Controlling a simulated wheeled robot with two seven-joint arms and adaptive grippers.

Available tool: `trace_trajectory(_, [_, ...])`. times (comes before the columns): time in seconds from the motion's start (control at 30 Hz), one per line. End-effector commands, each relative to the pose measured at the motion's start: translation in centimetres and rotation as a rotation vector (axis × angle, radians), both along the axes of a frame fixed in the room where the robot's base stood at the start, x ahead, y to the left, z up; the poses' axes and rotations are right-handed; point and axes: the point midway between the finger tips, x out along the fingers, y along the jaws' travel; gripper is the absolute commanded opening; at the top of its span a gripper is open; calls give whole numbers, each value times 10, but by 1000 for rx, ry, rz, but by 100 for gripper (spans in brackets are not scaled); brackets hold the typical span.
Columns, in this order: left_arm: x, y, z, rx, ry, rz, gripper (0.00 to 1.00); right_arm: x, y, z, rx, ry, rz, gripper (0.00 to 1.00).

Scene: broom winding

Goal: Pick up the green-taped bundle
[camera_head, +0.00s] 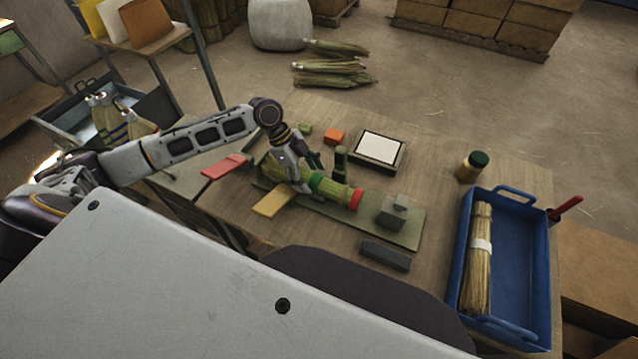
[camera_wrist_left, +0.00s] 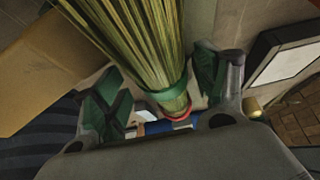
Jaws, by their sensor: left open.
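The green-taped bundle (camera_head: 335,190) of straw lies on the green mat (camera_head: 400,228) on the workbench. It has a green tape band and a red band at its right end; its left part is partly hidden by my left gripper. My left gripper (camera_head: 308,176) is at the bundle, near the green tape. In the left wrist view the bundle (camera_wrist_left: 130,40) runs between the two open fingers of the gripper (camera_wrist_left: 160,80), one on each side. I cannot tell whether either finger touches it. My right gripper does not show.
A grey block (camera_head: 393,210) stands on the mat's right part, and a dark bar (camera_head: 385,255) lies in front. A framed white pad (camera_head: 379,147) and orange block (camera_head: 334,136) are behind. A blue tray (camera_head: 525,255) at the right holds a white-banded straw bundle (camera_head: 480,262).

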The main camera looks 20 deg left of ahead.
Motion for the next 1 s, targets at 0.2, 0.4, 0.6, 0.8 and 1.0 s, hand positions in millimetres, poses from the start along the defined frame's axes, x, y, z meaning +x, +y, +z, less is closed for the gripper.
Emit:
trace_trajectory(0.2, [-1, -5, -9, -1, 1, 0, 73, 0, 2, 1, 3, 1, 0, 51])
trace_trajectory(0.4, [-1, -5, -9, 0, 0, 0, 73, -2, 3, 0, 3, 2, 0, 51])
trace_trajectory(0.6, [0, -5, -9, 0, 0, 0, 73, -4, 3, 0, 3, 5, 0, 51])
trace_trajectory(0.8, [0, -5, -9, 0, 0, 0, 48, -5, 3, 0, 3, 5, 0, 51])
trace_trajectory(1.0, [-1, -5, -9, 0, 0, 0, 23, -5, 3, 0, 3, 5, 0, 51])
